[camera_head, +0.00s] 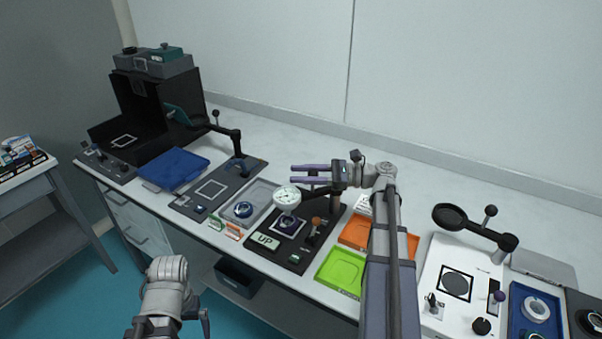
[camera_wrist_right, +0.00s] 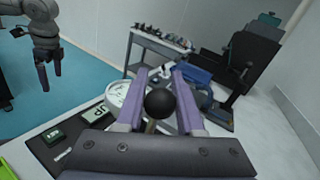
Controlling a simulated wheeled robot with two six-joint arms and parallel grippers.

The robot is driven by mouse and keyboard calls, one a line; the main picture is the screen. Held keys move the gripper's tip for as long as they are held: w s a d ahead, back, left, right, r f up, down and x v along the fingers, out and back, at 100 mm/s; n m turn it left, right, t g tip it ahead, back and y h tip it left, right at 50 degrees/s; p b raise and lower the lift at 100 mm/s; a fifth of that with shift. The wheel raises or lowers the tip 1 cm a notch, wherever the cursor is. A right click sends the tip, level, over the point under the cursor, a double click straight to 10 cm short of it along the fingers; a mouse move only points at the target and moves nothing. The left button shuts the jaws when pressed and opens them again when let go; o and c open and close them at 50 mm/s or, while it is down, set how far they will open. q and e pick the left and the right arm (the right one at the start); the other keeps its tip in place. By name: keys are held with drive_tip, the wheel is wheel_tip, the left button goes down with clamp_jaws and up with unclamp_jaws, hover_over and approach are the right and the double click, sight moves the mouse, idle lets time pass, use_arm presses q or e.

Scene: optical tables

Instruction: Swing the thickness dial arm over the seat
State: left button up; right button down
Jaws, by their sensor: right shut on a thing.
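The thickness dial (camera_head: 287,195) is a white round gauge on a dark arm (camera_head: 318,192) over a black base plate (camera_head: 262,254). The seat (camera_head: 288,224), a white-outlined square holding a dark round piece, shows just in front of the dial; the exact overlap is unclear. My right gripper (camera_head: 292,174) is behind the dial, its purple fingers pointing left. In the right wrist view it is shut on the arm's black ball knob (camera_wrist_right: 160,103), and the dial (camera_wrist_right: 118,95) shows beside the left finger. My left gripper (camera_wrist_right: 49,75) hangs open and empty, away from the table.
A green "UP" display (camera_head: 264,241) and an orange-topped lever (camera_head: 316,221) are on the same base. A grey tray (camera_head: 263,190) is to the left, green (camera_head: 341,272) and orange (camera_head: 355,232) trays to the right. A white station (camera_head: 452,262) stands farther right.

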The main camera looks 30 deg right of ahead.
drive_tip(key=c, duration=0.5)
unclamp_jaws()
drive_tip(key=shift+c, duration=0.2)
drive_tip(key=shift+s, duration=0.1)
drive_tip(key=v, duration=0.7)
drive_tip(key=shift+d, duration=0.35)
drive_tip(key=shift+s, duration=0.15)
wheel_tip(320, 180, up, 5)
drive_tip(key=p, duration=0.5)
